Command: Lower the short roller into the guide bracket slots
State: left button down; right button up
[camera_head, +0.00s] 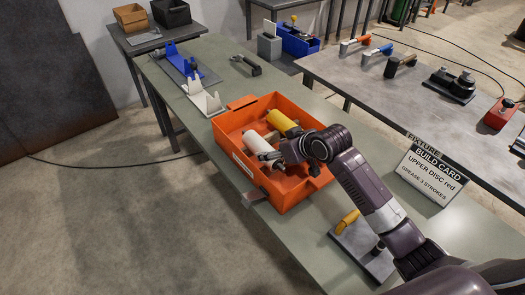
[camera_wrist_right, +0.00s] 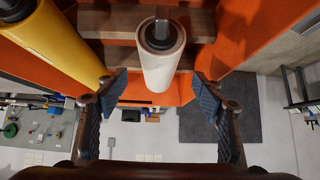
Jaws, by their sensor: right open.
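A white roller (camera_head: 257,143) and a yellow roller (camera_head: 282,122) lie in an orange bin (camera_head: 285,201) on the green bench. A white bracket (camera_head: 204,100) and a blue bracket (camera_head: 186,64) with upright ends stand beyond the bin. My left gripper is out of view.
Wooden supports (camera_wrist_right: 190,24) lie under the rollers. A dark hand tool (camera_head: 249,66) lies behind the bin. A build card (camera_head: 430,174) and a grey plate with a yellow handle (camera_head: 348,221) stand right of it.

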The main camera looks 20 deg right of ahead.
aim_at(265, 147)
jog(key=shift+w+f, duration=0.55)
jog(key=shift+w, duration=0.05)
jog(key=shift+w+a+f, duration=0.35)
jog(key=shift+a, duration=0.05)
jog(key=p+x, duration=0.1)
jog(key=x, duration=0.2)
jog(key=shift+w, duration=0.4)
jog(key=shift+x, duration=0.85)
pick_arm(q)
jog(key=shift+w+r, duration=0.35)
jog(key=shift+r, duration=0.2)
pick_arm(e)
jog(key=shift+c, duration=0.5)
jog(key=shift+s, duration=0.1)
grip_shut()
jog(key=shift+w+r, duration=0.25)
